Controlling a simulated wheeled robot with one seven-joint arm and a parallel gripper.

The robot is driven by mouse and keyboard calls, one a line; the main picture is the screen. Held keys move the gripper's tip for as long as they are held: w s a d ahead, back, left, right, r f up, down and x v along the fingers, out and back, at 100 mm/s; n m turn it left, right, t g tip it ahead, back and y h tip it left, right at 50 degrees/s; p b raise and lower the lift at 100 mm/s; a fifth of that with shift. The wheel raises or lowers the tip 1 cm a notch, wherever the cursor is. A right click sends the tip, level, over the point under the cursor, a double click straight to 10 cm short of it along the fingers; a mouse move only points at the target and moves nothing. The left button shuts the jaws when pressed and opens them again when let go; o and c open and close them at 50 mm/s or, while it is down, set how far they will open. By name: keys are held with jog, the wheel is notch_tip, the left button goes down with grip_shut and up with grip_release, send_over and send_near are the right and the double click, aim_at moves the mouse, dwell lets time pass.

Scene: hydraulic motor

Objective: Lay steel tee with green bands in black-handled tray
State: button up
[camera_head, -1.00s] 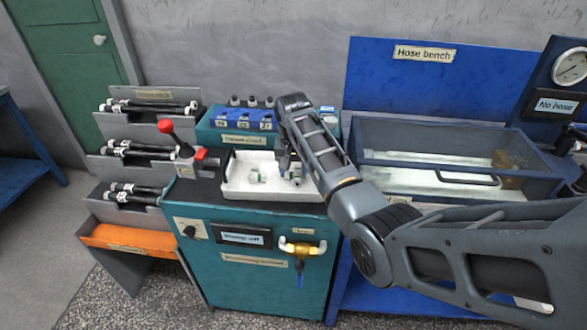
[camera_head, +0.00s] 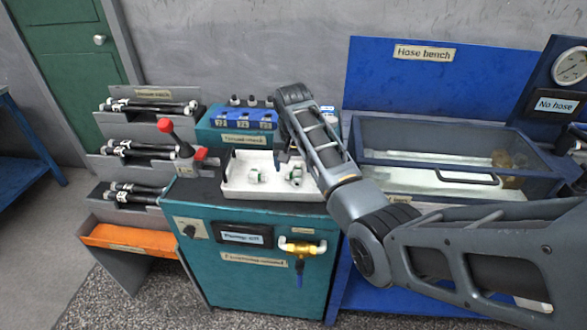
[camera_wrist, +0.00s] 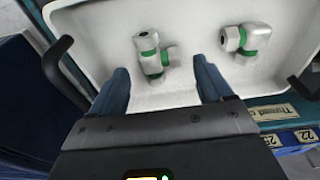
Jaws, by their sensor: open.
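The white tray with black handles (camera_head: 235,185) stands on the teal cabinet. It fills most of the wrist view (camera_wrist: 185,98). A steel tee with green bands (camera_wrist: 152,57) lies on the tray floor; it shows at the tray's right in the head view (camera_head: 295,175). A second green-banded steel fitting, elbow-shaped (camera_wrist: 245,42), lies apart from it, to the left in the head view (camera_head: 256,176). My gripper (camera_wrist: 161,65) is open and empty, its blue fingers pointing toward the tee. In the head view my gripper (camera_head: 282,153) is over the tray's back part.
A red-knobbed lever (camera_head: 166,127) stands left of the tray. Blue numbered bins (camera_head: 243,121) are behind it, by the thread-check label. The hose bench trough (camera_head: 450,180) is to the right. Racked hoses (camera_head: 150,107) are at the left.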

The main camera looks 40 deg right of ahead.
notch_tip(320, 180, up, 10)
jog(key=s+a, duration=0.1)
jog(key=shift+f, duration=0.1)
dwell(0.3)
